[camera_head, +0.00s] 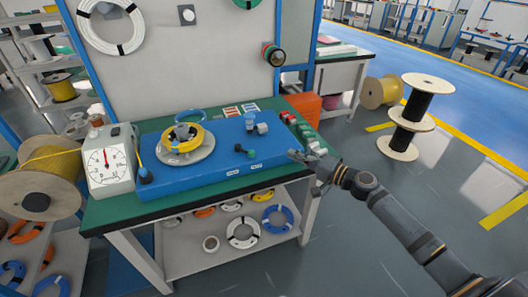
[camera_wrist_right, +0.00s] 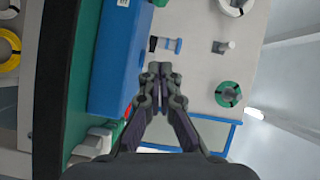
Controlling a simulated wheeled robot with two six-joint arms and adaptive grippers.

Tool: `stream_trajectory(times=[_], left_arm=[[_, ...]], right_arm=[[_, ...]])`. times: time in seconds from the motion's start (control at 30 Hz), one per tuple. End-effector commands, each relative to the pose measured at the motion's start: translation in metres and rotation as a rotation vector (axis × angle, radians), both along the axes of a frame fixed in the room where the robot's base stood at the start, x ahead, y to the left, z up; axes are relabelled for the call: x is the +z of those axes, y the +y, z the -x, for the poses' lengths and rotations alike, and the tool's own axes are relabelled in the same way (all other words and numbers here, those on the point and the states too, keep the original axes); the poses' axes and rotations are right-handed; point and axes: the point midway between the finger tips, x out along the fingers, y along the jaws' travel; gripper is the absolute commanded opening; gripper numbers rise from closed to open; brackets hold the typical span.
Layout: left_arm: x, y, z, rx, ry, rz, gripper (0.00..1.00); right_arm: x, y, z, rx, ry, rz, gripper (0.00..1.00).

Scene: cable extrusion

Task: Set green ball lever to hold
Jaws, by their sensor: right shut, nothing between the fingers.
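The green ball lever (camera_head: 251,153) stands near the front right of the blue machine box (camera_head: 205,172), above two small white labels. It has a small green ball and a dark part beside it. My right gripper (camera_head: 298,156) is to the right of the box, apart from the lever. It is shut and empty. In the right wrist view, my right gripper (camera_wrist_right: 160,72) has its fingertips together, beside the blue box (camera_wrist_right: 118,60). The green ball is not clearly visible there. My left gripper is not in view.
A coil winder with a yellow ring (camera_head: 182,141) sits on the box. A dial gauge (camera_head: 108,160) stands at the left of the green workbench (camera_head: 130,209). Blue and grey knobs (camera_head: 262,128) stand behind the lever. Floor on the right is clear before the stacked spools (camera_head: 407,134).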

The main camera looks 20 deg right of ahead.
Motion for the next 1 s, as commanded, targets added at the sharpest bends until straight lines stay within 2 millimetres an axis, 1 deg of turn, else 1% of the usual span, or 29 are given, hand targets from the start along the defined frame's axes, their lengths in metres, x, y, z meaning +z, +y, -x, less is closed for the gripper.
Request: stream_trajectory(times=[0.03,0.17,0.43,0.47,0.5,0.6,0.7,0.8,1.0], left_arm=[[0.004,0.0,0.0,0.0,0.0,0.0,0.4],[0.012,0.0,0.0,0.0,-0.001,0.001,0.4],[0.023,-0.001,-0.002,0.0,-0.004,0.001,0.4],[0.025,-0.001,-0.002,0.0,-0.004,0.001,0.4],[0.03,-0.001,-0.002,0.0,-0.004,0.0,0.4],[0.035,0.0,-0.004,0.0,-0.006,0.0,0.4],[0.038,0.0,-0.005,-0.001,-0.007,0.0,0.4],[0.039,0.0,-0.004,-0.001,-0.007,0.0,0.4],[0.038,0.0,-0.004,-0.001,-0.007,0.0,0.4]], right_arm=[[0.003,0.003,-0.006,-0.003,-0.004,-0.006,0.0],[0.004,0.017,-0.027,-0.004,-0.002,-0.011,0.0],[-0.001,0.049,-0.075,-0.001,0.002,-0.007,0.0],[-0.002,0.053,-0.077,0.001,0.005,-0.005,0.0],[-0.004,0.06,-0.072,0.001,0.007,-0.005,0.0],[-0.007,0.073,-0.067,0.001,0.006,-0.003,0.0],[-0.009,0.081,-0.064,0.0,0.005,-0.002,0.0],[-0.012,0.085,-0.062,0.0,0.005,0.0,0.0],[-0.013,0.086,-0.062,-0.001,0.004,-0.001,0.0]])
